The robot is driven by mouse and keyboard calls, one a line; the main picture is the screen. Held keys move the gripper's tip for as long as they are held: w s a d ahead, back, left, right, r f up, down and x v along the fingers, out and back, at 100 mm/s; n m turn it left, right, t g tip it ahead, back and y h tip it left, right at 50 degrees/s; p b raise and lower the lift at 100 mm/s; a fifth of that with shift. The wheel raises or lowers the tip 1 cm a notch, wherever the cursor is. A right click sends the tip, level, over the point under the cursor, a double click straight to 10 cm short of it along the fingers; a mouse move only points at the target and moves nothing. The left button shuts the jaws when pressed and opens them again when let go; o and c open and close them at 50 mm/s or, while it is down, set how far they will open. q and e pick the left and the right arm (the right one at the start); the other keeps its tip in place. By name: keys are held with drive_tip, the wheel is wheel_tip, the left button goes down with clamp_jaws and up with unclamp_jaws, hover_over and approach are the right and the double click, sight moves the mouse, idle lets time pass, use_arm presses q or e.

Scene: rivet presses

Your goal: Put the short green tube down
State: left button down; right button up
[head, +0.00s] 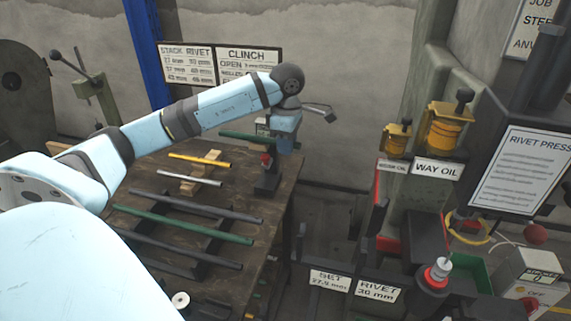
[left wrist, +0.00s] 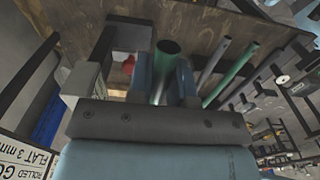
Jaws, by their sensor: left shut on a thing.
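My left gripper (head: 285,143) is shut on the short green tube (head: 243,136) above the far right part of the wooden table (head: 235,265). The tube sticks out to the left of the gripper, roughly level. In the left wrist view, the short green tube (left wrist: 167,48) sits between the two fingers of the gripper (left wrist: 163,75), which hide part of it. A small dark press with a red part (head: 266,160) stands on the table just below the gripper; I cannot tell whether they touch. My right gripper is not in view.
A yellow tube (head: 200,160) and a silver tube (head: 190,177) lie on a wooden block. Grey tubes and a long green tube (head: 183,225) lie on dark racks nearer. Oil pots (head: 448,130) and a rivet press (head: 437,272) stand at the right.

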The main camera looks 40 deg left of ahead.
use_arm(q)
drive_tip(key=shift+a+f, duration=0.1)
drive_tip(key=shift+f, duration=0.25)
wheel_tip(320, 180, down, 13)
drive_tip(key=shift+s+r+b, duration=0.1)
drive_tip(key=shift+b, duration=0.35)
drive_tip(key=shift+w+a, duration=0.35)
drive_tip(key=shift+w, duration=0.25)
drive_tip(key=shift+w+a+f, duration=0.25)
drive_tip(key=shift+w+a, duration=0.05)
drive_tip(key=shift+w, duration=0.35)
drive_tip(key=shift+w+a+f, duration=0.2)
drive_tip(key=shift+w+a, duration=0.1)
drive_tip(key=shift+w, duration=0.3)
drive_tip(key=shift+f, duration=0.1)
drive_tip(key=shift+f, duration=0.25)
drive_tip(key=c, duration=1)
unclamp_jaws()
drive_tip(key=shift+r, duration=0.1)
drive_tip(key=shift+c, duration=0.2)
